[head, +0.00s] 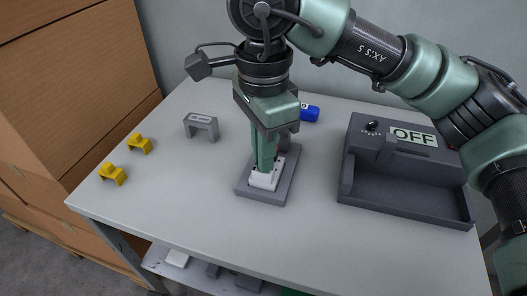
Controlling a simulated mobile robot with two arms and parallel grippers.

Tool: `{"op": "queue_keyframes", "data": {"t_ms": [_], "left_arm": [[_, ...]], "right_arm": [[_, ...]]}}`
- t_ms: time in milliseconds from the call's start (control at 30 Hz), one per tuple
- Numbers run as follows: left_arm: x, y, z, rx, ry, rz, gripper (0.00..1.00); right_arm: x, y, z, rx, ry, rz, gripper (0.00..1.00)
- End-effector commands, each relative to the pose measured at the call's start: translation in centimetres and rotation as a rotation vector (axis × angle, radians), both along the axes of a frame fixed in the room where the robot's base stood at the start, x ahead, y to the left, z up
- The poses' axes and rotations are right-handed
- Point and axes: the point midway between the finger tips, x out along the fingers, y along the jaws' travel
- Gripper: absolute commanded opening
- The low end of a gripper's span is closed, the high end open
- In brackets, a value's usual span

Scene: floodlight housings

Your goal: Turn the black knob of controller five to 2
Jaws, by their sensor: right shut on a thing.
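A dark grey box (405,190) with an open tray front stands on the right of the table. It bears a small black knob (373,126) and a display (413,136) reading OFF. I see no controller number on it. My right gripper (264,172) points down near the table's middle, well left of the knob. It is shut on a small white part (263,182) at a square grey base (250,195). The fingers partly hide the white part. I cannot tell whether it rests in the base or just above it. My left gripper is out of view.
Two yellow brackets (112,174) and a grey bracket (201,127) stand on the left of the table (190,200). A blue cylinder (310,113) lies behind my right gripper. Cardboard boxes (70,90) rise at the left. The table's front is clear.

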Motion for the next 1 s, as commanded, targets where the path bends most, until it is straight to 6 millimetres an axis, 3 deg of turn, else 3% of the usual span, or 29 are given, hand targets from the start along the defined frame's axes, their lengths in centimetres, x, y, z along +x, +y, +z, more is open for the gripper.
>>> {"op": "queue_keyframes", "data": {"t_ms": [533,567,600,867,1000], "left_arm": [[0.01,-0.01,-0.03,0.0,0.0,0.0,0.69],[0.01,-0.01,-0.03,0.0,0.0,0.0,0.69],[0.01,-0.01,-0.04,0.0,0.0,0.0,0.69],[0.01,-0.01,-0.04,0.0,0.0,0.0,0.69],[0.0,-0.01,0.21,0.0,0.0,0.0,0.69]], "right_arm": [[0.0,0.01,0.03,0.0,-0.001,0.024,0.0],[0.0,0.01,0.03,0.0,-0.001,0.024,0.12],[0.0,0.01,0.03,0.0,-0.001,0.023,0.16],[0.0,0.01,0.03,0.0,-0.001,0.023,0.16],[0.05,0.02,0.94,0.0,-0.002,0.022,0.16]]}}
